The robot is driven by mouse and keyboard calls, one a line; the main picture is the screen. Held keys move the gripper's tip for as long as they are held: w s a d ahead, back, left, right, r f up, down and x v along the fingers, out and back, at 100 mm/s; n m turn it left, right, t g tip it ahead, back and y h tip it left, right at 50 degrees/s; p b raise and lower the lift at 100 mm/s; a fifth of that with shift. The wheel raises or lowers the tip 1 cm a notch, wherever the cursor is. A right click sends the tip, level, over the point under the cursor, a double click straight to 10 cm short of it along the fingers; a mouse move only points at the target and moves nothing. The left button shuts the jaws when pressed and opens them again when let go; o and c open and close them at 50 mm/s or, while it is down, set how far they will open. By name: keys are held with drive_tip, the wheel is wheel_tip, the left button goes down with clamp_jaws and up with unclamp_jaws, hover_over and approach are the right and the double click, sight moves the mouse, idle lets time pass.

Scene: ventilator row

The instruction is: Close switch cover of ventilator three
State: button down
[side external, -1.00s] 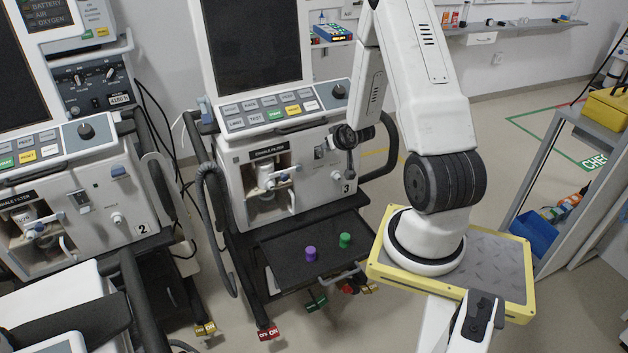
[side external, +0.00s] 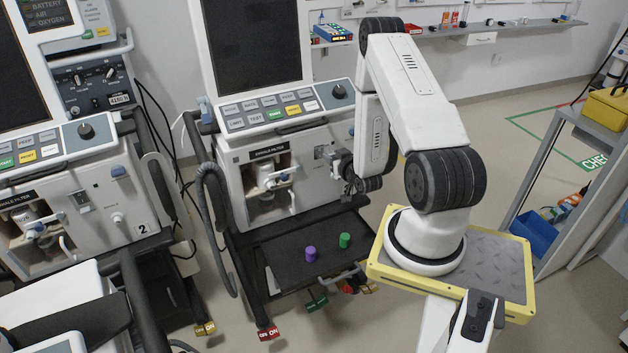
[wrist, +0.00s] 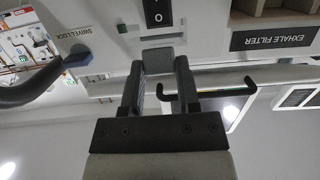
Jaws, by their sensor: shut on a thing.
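Ventilator three (side external: 290,140) is the middle machine in the side view, with a black screen and a sloped key panel. Its switch panel (side external: 325,152) is on the right of the front face, partly behind my gripper. In the wrist view, which looks upside down, the black rocker switch (wrist: 157,13) shows uncovered at the top edge. The grey switch cover (wrist: 158,60) stands out below it in the picture, between my fingertips. My gripper (wrist: 158,72) is shut on this cover; it also shows in the side view (side external: 338,166). The fingertip contact is small and hard to see.
A dark shelf (side external: 280,252) with purple and green knobs lies below.

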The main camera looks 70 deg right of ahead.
drive_tip(key=shift+f+t+h, duration=1.35)
drive_tip(key=shift+t+h, duration=0.05)
drive_tip(key=shift+t, duration=0.2)
drive_tip(key=shift+d, duration=0.1)
drive_tip(key=shift+c, duration=1.6)
unclamp_jaws()
drive_tip(key=shift+r, duration=0.1)
